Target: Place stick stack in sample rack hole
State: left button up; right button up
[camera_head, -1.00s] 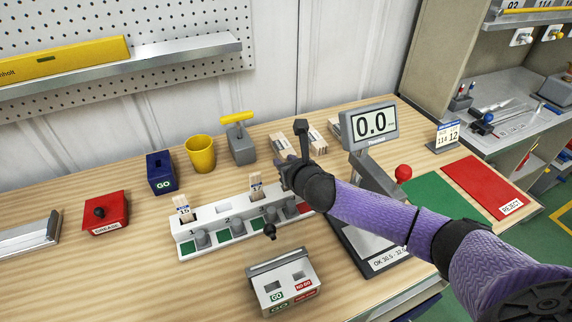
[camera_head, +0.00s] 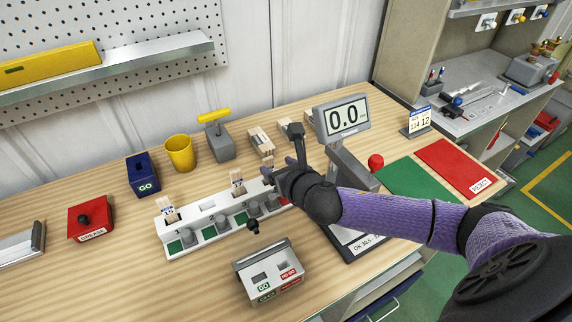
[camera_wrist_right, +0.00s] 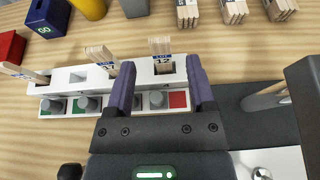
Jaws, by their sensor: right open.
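The white sample rack (camera_head: 209,221) stands mid-table with a row of holes. Upright stick stacks with blue labels stand in its first hole (camera_head: 170,212), third hole (camera_head: 238,187) and rightmost hole; the second hole (camera_wrist_right: 78,76) is empty. My right gripper (camera_head: 276,180) is over the rack's right end. In the right wrist view, my right gripper (camera_wrist_right: 162,75) is open, its fingers on either side of the stack labelled 12 (camera_wrist_right: 162,60), with gaps visible. In the head view my gripper mostly hides that stack. The stack labelled 11 (camera_wrist_right: 104,64) stands left of the fingers. My left gripper is not in view.
Loose stick bundles (camera_head: 262,142) lie behind the rack. A scale display (camera_head: 342,116) stands right of my gripper, with green (camera_head: 410,180) and red (camera_head: 454,165) mats beyond. A GO/NO GO box (camera_head: 270,272) is in front. A yellow cup (camera_head: 180,153) stands behind.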

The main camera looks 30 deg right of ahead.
jog(key=v, duration=0.4)
jog(key=shift+s+r+p, duration=0.1)
jog(key=shift+s+p, duration=0.1)
jog(key=shift+p, duration=0.1)
dwell(1.9)
